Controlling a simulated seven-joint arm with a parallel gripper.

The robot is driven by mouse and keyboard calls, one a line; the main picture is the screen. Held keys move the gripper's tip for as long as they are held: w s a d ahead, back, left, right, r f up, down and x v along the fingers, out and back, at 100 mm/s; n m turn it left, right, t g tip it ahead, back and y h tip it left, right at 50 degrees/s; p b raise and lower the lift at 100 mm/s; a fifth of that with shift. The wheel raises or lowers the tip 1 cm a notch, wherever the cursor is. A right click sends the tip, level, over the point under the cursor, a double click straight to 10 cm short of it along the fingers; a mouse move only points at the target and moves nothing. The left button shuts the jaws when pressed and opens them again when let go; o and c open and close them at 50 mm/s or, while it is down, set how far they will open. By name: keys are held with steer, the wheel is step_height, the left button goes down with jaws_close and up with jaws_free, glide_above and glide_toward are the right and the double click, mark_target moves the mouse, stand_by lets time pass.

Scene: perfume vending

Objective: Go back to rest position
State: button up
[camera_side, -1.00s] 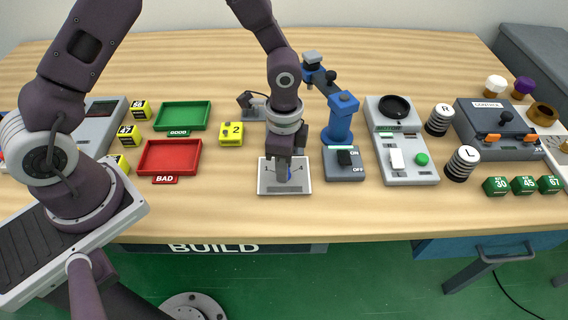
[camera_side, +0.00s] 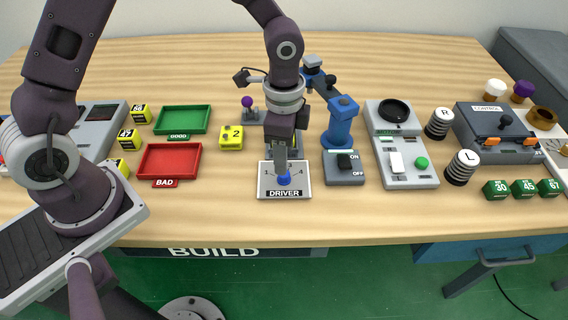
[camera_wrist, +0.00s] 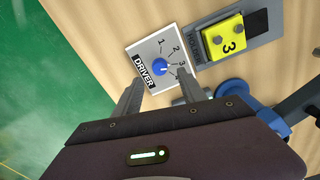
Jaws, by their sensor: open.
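The white driver panel (camera_side: 265,188) lies at the front middle of the table, with a blue knob (camera_side: 284,180) on it. In the wrist view the knob (camera_wrist: 160,67) is fully visible, with numbered marks beside it. My gripper (camera_side: 281,171) is just above the knob, pointing down, and appears apart from it. In the wrist view my fingers (camera_wrist: 160,90) are spread with nothing between them. A yellow block marked 3 (camera_wrist: 223,37) sits in a grey holder behind the panel; my arm hides it in the side view.
A blue post (camera_side: 339,125) and an on/off switch box (camera_side: 344,166) stand close on the right. A yellow block marked 2 (camera_side: 231,137), a green tray (camera_side: 182,119) and a red tray (camera_side: 170,158) are to the left. The table front beside the panel is clear.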

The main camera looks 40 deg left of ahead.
steer(key=shift+r, duration=0.75)
steer(key=shift+r, duration=0.1)
steer(key=s+a+r+n+t, duration=0.1)
steer(key=s+a+r+n, duration=0.15)
steer(key=r, duration=0.25)
steer(key=s+a+r+n+t+y, duration=0.1)
steer(key=s+a+r, duration=0.15)
steer(key=r, duration=0.25)
steer(key=s+a+r+n+t, duration=0.1)
steer(key=s+a+r+n, duration=0.15)
steer(key=r, duration=0.25)
steer(key=s+r+n+t+h, duration=0.1)
steer(key=s+r+n, duration=0.4)
steer(key=s, duration=0.7)
steer(key=shift+a+t, duration=0.45)
steer(key=shift+t, duration=0.35)
